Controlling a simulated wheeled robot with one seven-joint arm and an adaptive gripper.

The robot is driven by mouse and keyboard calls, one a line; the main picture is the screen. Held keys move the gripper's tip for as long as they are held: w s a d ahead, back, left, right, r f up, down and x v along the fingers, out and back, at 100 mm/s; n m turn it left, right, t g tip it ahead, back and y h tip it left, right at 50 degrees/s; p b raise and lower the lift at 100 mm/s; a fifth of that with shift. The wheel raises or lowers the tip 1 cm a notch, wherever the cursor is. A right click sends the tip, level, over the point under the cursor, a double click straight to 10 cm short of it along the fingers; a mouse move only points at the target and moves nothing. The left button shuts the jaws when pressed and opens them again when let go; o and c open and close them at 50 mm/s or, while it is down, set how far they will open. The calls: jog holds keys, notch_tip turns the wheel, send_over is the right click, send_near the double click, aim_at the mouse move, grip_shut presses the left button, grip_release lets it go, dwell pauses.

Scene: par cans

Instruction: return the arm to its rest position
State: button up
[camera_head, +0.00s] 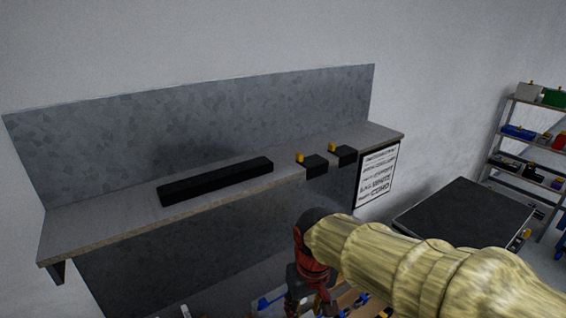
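My arm reaches in from the lower right of the head view, with pale yellow links and a dark red and black wrist. My gripper (308,298) hangs below the wrist at the bottom edge of the view, in front of the shelf and lower than it. Its fingers are dark, small and partly cut off, so I cannot tell whether they are open or shut, or whether they hold anything.
A grey wall shelf (110,222) carries a long black bar (215,182) and two small black blocks with yellow knobs (313,165). A printed sign (377,177) hangs at its right end. A black-topped table (465,215) and a stocked rack (520,150) stand right.

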jog(key=s+d+r+m+t+b, duration=0.2)
jog(key=s+d+m+t+b, duration=0.2)
jog(key=s+d, duration=0.9)
jog(key=shift+d+b, duration=0.5)
jog(key=shift+b, duration=0.1)
dwell(2.1)
